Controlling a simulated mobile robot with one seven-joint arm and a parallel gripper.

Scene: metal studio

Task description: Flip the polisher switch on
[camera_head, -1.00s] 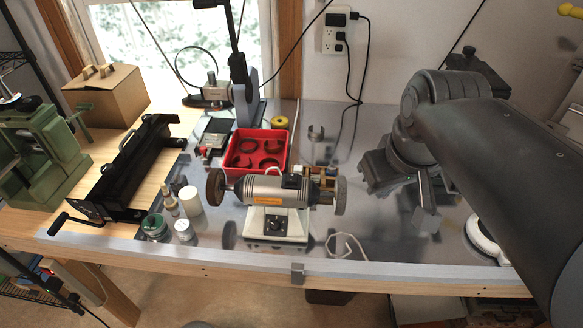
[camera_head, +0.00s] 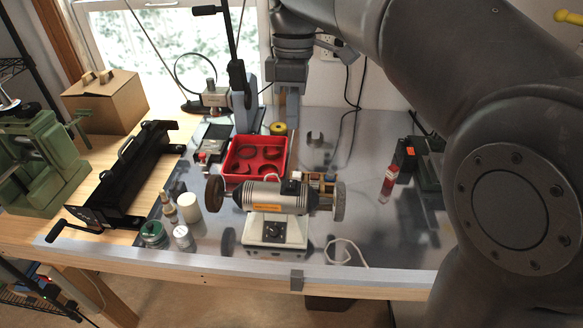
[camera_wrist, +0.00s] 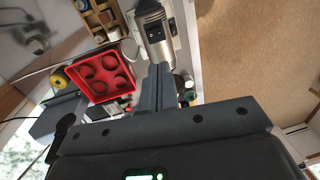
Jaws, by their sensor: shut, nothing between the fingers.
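The polisher (camera_head: 272,197) is a silver motor with an orange label, on a pale base (camera_head: 258,236) near the table's front edge. It has a wheel at each end. A small dark box (camera_head: 291,186) on the motor's top also shows in the wrist view (camera_wrist: 154,33); I cannot tell whether the switch is on. My gripper (camera_head: 291,122) points down behind the polisher, near the red tray's back right corner, apart from the polisher. In the wrist view its fingers (camera_wrist: 160,66) are together and empty.
A red tray (camera_head: 230,172) with dark rings lies behind the polisher. Jars (camera_head: 182,238) stand front left, a white cord (camera_head: 347,246) front right. A red bottle (camera_head: 389,181) stands to the right.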

